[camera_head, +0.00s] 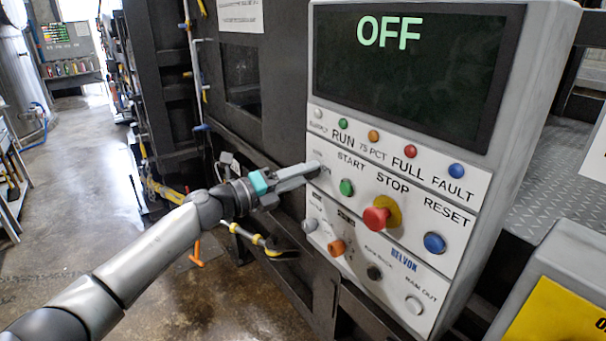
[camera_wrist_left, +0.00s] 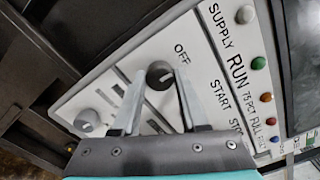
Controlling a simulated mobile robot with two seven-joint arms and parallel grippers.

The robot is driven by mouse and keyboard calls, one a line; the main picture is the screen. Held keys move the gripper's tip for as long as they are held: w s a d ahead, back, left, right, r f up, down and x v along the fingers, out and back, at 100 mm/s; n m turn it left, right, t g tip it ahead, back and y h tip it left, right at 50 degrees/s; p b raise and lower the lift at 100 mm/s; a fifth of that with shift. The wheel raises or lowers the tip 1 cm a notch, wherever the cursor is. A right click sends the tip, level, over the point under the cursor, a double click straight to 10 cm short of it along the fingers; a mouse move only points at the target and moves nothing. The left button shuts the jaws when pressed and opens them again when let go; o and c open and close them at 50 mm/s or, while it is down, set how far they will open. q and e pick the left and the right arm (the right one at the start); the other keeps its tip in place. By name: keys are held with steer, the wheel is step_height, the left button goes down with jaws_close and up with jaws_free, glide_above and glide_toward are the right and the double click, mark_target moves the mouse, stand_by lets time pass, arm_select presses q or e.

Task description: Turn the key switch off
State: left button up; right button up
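The control panel (camera_head: 415,215) has a dark display (camera_head: 410,80) reading OFF in green. My left gripper (camera_head: 308,171) reaches the panel's left edge, level with the START row, and hides most of the key switch in the head view. In the left wrist view, a dark round switch knob (camera_wrist_left: 160,75) with a small white mark sits beside the label OFF. My left gripper (camera_wrist_left: 160,92) is open there, one finger on each side of the knob. I cannot tell whether the fingers touch it. My right gripper is not in view.
A green START button (camera_head: 346,187), a red STOP button (camera_head: 376,219) on yellow and a blue RESET button (camera_head: 434,243) are close by. A grey knob (camera_head: 310,225) is below the gripper; it also shows in the left wrist view (camera_wrist_left: 88,122). Open floor lies left.

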arm_select(q)
steer(key=o, duration=0.4)
steer(key=b+v, duration=0.3)
steer(key=v, duration=1.2)
steer(key=shift+s+a+r, duration=0.1)
